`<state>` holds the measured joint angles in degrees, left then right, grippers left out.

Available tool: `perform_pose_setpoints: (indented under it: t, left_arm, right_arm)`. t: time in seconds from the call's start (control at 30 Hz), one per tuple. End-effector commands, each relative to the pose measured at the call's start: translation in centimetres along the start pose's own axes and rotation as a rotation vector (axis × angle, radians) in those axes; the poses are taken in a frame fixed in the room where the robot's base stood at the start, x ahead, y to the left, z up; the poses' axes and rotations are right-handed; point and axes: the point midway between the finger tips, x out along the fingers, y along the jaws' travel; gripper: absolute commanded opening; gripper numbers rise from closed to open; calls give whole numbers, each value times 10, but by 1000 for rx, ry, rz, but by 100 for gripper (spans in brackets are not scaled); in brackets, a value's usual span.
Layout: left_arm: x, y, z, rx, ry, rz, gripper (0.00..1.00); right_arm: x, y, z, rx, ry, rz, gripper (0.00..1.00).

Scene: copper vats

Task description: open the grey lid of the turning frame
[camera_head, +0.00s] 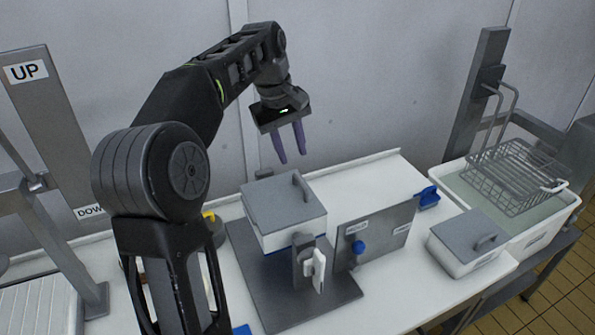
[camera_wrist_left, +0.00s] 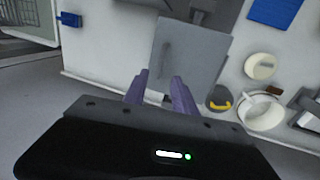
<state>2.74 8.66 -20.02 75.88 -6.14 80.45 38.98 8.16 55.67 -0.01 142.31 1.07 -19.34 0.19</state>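The turning frame is a dark grey base (camera_head: 325,306) on the white table. It carries a white box with a square grey lid (camera_head: 268,207), which lies flat and closed on top with a bar handle (camera_head: 302,187) at its right side. A bracket with a white lever (camera_head: 319,270) stands at the box's front. My left gripper (camera_head: 292,158) hangs above and behind the lid, apart from it, purple fingers pointing down, spread with nothing between them. In the left wrist view the fingers (camera_wrist_left: 160,76) overlap the grey lid (camera_wrist_left: 205,55). My right gripper is out of view.
An upright grey panel (camera_head: 385,238) with a blue knob (camera_head: 358,247) stands right of the box. Further right are a second grey-lidded container (camera_head: 468,238) and a basin with a wire basket (camera_head: 515,178). A post labelled UP (camera_head: 45,110) stands left. A wall rises behind the table.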

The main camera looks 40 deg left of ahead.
Motion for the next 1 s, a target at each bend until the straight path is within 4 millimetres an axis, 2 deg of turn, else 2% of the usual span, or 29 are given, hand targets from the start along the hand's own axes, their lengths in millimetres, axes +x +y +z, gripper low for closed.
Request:
perform_pose_setpoints:
  t: [0.23, 0.53, 0.67, 0.9, 1.0]
  left_arm:
    - [28, -1, 1, 0, -3, -3, 32]
    - [69, 0, 0, -1, -2, -3, 32]
    - [76, -1, 0, -1, -1, -1, 32]
    - [76, 0, 0, -1, 0, 0, 32]
    - [76, 0, 0, 0, 0, 0, 24]
  right_arm:
    - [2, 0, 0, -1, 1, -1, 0]
    - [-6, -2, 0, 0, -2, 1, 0]
    - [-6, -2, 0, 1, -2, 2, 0]
    - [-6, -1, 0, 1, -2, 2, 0]
    - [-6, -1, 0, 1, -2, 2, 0]
